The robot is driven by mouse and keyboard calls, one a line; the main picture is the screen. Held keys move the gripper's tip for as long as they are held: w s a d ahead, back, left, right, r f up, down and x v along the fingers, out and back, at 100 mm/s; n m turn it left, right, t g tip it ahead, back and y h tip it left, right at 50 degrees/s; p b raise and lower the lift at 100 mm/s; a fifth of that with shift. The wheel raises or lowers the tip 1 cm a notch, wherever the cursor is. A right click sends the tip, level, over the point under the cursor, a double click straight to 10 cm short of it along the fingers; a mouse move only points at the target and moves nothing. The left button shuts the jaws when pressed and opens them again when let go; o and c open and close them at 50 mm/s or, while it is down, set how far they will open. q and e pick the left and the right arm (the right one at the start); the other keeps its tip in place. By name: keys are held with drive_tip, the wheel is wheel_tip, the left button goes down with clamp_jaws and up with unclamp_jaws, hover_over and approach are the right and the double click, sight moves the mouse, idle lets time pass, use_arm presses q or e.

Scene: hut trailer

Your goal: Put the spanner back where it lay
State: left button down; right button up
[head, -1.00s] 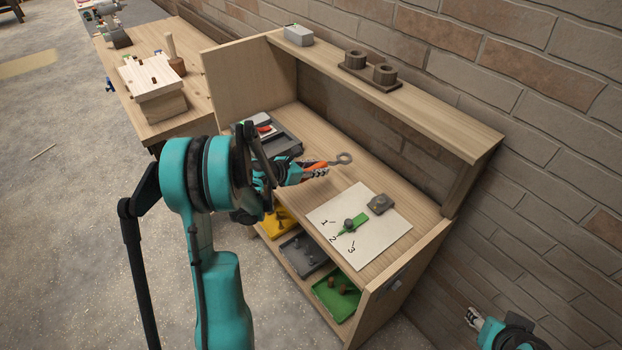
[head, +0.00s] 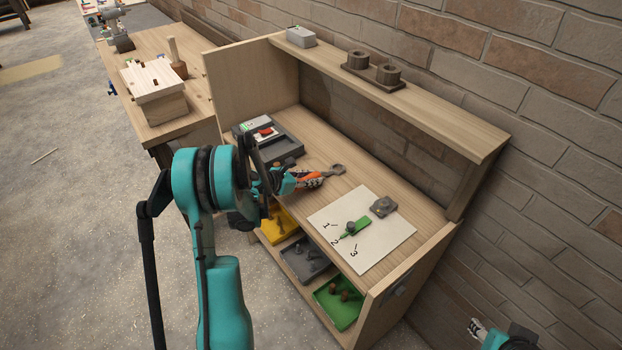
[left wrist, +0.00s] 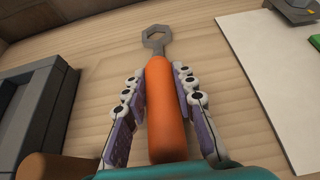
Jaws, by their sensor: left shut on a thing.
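The spanner (head: 337,170) has an orange handle and a grey open-ended or ring head. My left gripper (head: 310,179) is shut on its handle, over the wooden workbench top (head: 352,184) between the grey tray and the white sheet. In the left wrist view the fingers lie on both sides of the orange handle (left wrist: 168,110), and the grey head (left wrist: 157,38) points away from me. The spanner is low over the wood; I cannot tell whether it touches. My right gripper (head: 477,327) is at the bottom right, away from the bench, its jaws unclear.
A grey tray (head: 285,146) stands left of the spanner. A white numbered sheet (head: 374,247) with a green piece (head: 354,228) and a grey block (head: 383,207) lies to the right. An upper shelf (head: 430,108) overhangs the back. Coloured bins, including a green one (head: 338,304), sit below.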

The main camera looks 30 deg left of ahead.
use_arm(q)
drive_tip(key=c, duration=1.2)
unclamp_jaws()
